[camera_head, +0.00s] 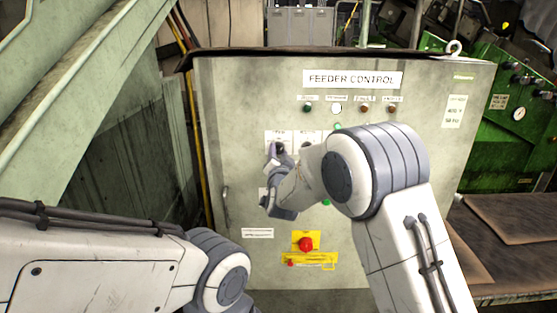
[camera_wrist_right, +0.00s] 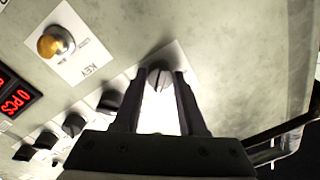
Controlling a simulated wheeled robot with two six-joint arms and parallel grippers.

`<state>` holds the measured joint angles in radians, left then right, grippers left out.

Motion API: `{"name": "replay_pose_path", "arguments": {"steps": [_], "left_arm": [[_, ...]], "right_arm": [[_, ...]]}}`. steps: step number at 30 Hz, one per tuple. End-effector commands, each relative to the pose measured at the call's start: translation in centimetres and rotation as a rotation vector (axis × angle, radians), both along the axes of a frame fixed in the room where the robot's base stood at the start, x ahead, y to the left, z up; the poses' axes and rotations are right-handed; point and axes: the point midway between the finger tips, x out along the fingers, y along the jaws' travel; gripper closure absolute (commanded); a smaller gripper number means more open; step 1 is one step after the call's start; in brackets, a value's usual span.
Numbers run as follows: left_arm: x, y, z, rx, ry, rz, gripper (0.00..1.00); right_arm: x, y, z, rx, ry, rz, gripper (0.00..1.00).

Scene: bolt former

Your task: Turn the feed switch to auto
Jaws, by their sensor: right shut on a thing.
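The grey feeder control cabinet (camera_head: 235,100) stands in front of me. My right gripper (camera_head: 277,158) is at the left part of its panel, in front of a white label plate. In the right wrist view, the fingers of my right gripper (camera_wrist_right: 160,80) are on either side of a dark round switch knob (camera_wrist_right: 160,76) with a slot line across it, and are shut on it. The label around this knob is mostly hidden by the fingers, so I cannot read its positions. My left gripper is outside the views; only the left arm shows.
In the wrist view, several dark knobs (camera_wrist_right: 75,125) run in a row, with a yellow key switch (camera_wrist_right: 55,42) and a red display (camera_wrist_right: 14,100) nearby. Below my right gripper is a red emergency button (camera_head: 305,244) on a yellow plate. A cabinet handle (camera_head: 226,205) is at left.

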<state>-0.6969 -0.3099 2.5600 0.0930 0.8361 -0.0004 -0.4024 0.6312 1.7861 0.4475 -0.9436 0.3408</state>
Motion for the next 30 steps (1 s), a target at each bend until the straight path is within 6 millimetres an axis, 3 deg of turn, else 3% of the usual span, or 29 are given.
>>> {"name": "replay_pose_path", "arguments": {"steps": [13, 14, 15, 16, 26, 30], "left_arm": [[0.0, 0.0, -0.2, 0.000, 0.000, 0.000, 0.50], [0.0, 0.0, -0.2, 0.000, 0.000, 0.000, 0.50], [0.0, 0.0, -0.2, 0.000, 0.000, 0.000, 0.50], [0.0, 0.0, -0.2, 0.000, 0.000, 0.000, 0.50], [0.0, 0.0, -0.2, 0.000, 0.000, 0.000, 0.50], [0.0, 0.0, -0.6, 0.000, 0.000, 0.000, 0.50]], "right_arm": [[0.0, 0.0, 0.0, 0.013, 0.000, -0.001, 1.00], [0.0, 0.0, 0.0, 0.013, 0.000, -0.001, 0.52], [0.0, 0.0, 0.0, 0.013, 0.000, -0.001, 0.36], [0.0, 0.0, 0.0, 0.013, 0.000, -0.001, 0.29], [-0.1, 0.0, 0.0, 0.011, 0.000, 0.000, 0.29], [-1.4, 0.0, -0.1, 0.012, 0.000, 0.001, 0.29]]}}
